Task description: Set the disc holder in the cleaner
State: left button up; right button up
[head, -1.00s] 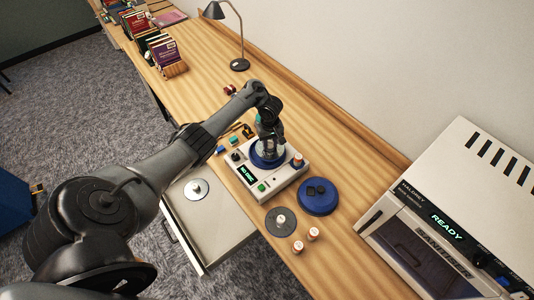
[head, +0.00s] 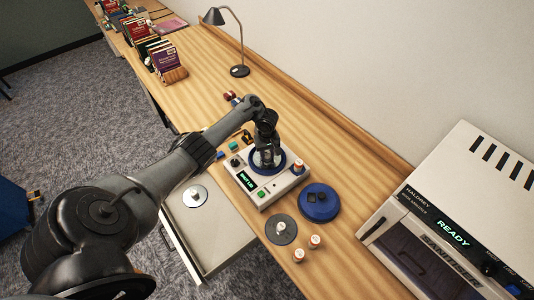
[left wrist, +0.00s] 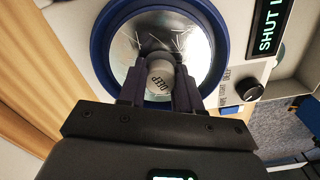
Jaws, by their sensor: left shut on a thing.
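The cleaner (head: 284,186) is a pale box on the table with a round, blue-rimmed basin and a lit green display; in the left wrist view the display begins "SHUT L". My left gripper (head: 267,163) is over the basin, pointing down. The holder is inside the basin's blue rim (left wrist: 101,50), over a shiny, streaked surface. Its lower part is hidden, so I cannot tell whether it rests on the bottom. My right gripper is not in view.
A round blue lid (head: 319,209) with a dark handle lies right of the cleaner. A grey disc with a pale knob (head: 281,230) and small pale bottles (head: 315,241) are in front. An open drawer (head: 215,226) holds another disc. The sanitizer (head: 440,240) stands at right.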

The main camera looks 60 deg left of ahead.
pick_arm(q)
jog(key=o, duration=1)
jog(key=shift+f, duration=0.1)
jog(key=shift+o, duration=0.2)
